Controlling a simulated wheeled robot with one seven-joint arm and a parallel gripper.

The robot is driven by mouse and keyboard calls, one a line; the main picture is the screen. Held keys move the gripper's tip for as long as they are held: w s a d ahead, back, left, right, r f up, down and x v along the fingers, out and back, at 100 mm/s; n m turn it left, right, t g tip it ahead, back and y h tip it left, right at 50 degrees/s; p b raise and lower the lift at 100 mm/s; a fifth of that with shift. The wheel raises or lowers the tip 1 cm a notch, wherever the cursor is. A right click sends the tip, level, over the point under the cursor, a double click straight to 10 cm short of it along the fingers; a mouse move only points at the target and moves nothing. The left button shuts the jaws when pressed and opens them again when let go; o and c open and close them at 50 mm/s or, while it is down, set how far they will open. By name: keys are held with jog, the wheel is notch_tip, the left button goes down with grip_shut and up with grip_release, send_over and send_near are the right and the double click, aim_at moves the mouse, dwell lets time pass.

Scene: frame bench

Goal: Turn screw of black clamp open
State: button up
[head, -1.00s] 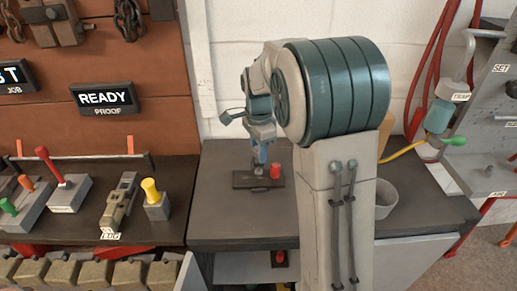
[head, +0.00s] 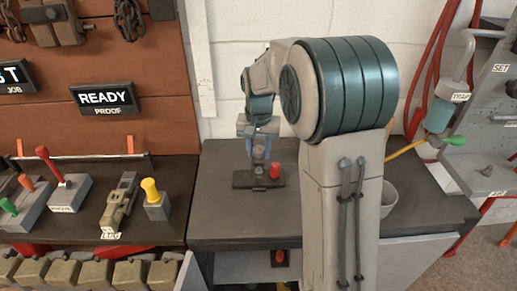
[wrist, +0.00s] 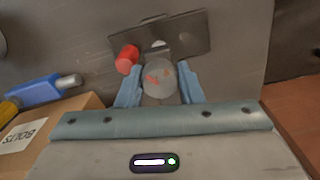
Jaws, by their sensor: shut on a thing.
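The black clamp shows as a dark flat plate (head: 245,181) on the grey bench top, and in the wrist view as a dark plate (wrist: 192,38). A grey round screw knob (wrist: 158,80) with red marks on its face is in front of the plate in the wrist view. My gripper (wrist: 160,92) has its two blue fingers closed on the sides of this knob. In the head view my gripper (head: 258,150) points down at the plate. A red cylinder (head: 275,170) stands beside it, and also shows in the wrist view (wrist: 127,60). The clamp's jaws cannot be made out.
A box labelled BOLTS (wrist: 45,125) and a blue tool with a yellow end (wrist: 35,97) lie at the left in the wrist view. A grey cup (head: 389,195) stands right of my arm. The bench (head: 220,215) in front of the plate is clear.

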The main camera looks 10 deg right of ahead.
jog(key=n, duration=1.1)
jog(key=shift+p, duration=0.35)
jog(key=n, duration=0.3)
jog(key=shift+r+n, duration=0.1)
jog(key=shift+n, duration=0.3)
jog(key=n+p, duration=0.1)
jog(key=n, duration=0.2)
jog(key=shift+n, duration=0.3)
jog(key=n+p, duration=0.1)
jog(key=n, duration=0.2)
jog(key=shift+n, duration=0.3)
jog(key=n+p, duration=0.2)
jog(key=n, duration=0.1)
jog(key=shift+n, duration=0.3)
jog(key=shift+n+p, duration=0.8)
jog(key=shift+n, duration=0.9)
